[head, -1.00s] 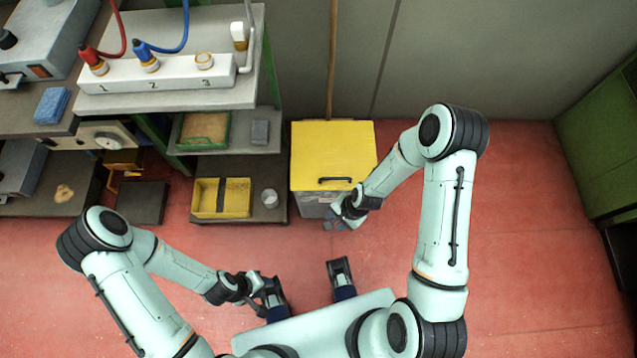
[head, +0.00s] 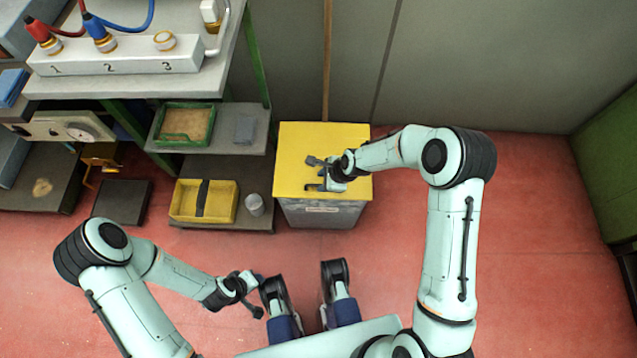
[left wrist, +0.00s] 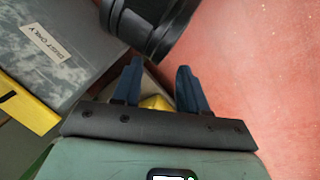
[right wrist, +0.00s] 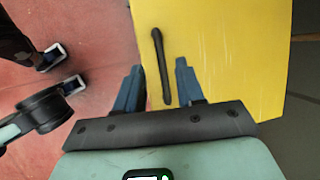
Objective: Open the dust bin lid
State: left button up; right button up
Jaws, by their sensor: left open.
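The dust bin (head: 322,212) is a grey box with a yellow lid (head: 300,143), which lies shut on it. The left wrist view shows the bin's front with a "DUST ONLY" label (left wrist: 45,42). My right gripper (head: 316,174) is over the lid's front part, fingers apart and empty. In the head view it largely hides the handle. In the right wrist view the black bar handle (right wrist: 160,60) runs into the gap between the open fingers; I cannot tell whether they touch it. My left gripper (head: 257,296) is open and empty, low in front of the bin.
A shelf unit left of the bin holds a green tray (head: 185,123), a yellow box (head: 183,198) and a grey cup (head: 254,205). A wooden pole (head: 327,60) stands behind the bin against the wall. Red floor is clear to the right.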

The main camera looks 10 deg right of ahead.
aim_at(316, 185)
jog(key=x, duration=0.4)
jog(key=shift+b, duration=0.4)
pick_arm(q)
jog(key=shift+w+a+f+t, duration=0.15)
jog(key=shift+w+a+f, duration=0.1)
jog(key=shift+w+f, duration=0.15)
jog(key=shift+w+a+f+t, duration=0.15)
jog(key=shift+w+a+f, duration=0.1)
jog(key=shift+w, duration=0.25)
pick_arm(e)
grip_shut()
pick_arm(q)
jog(key=shift+d, duration=0.1)
jog(key=shift+s, duration=0.1)
